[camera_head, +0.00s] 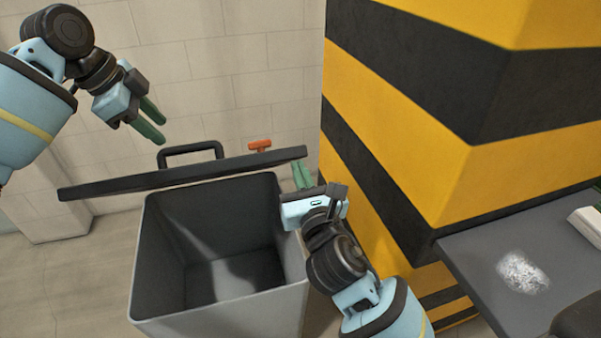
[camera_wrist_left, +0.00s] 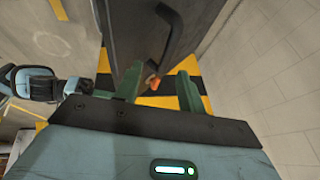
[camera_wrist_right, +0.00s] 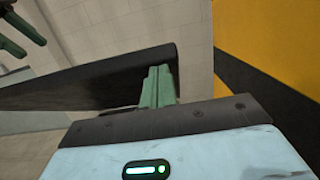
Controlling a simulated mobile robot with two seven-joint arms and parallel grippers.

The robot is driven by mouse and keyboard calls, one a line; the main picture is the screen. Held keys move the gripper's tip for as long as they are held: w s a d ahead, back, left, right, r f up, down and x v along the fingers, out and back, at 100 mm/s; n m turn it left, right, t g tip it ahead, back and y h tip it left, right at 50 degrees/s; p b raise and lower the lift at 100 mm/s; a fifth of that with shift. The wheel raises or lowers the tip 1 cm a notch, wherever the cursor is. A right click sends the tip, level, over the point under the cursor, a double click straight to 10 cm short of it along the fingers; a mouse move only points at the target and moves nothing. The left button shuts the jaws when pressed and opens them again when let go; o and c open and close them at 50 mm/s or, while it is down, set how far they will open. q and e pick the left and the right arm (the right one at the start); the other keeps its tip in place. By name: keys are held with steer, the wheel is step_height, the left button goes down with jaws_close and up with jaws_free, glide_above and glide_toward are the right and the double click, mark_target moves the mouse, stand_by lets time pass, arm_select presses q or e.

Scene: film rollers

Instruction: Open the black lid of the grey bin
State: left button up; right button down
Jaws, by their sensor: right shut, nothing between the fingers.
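The grey bin (camera_head: 225,310) stands open below my arms, its dark inside showing. Its black lid (camera_head: 130,183) is raised at the bin's far side and shows nearly edge-on, with the black handle (camera_head: 190,150) on its far side. The lid and handle also show in the left wrist view (camera_wrist_left: 135,35). My left gripper (camera_head: 150,120) is open and empty, above and left of the handle. My right gripper (camera_head: 302,176) is shut and empty by the lid's right end. In the right wrist view its fingertips overlap the lid's corner (camera_wrist_right: 120,80); I cannot tell whether they touch.
A yellow-and-black striped block (camera_head: 400,130) stands close to the right of my right gripper. A dark tabletop (camera_head: 490,250) with a whitish patch lies at the right. A small orange thing (camera_head: 260,145) shows beyond the lid. A pale block wall (camera_head: 240,50) is behind.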

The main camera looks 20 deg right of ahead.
arm_select(q)
steer(key=shift+v, duration=1.4)
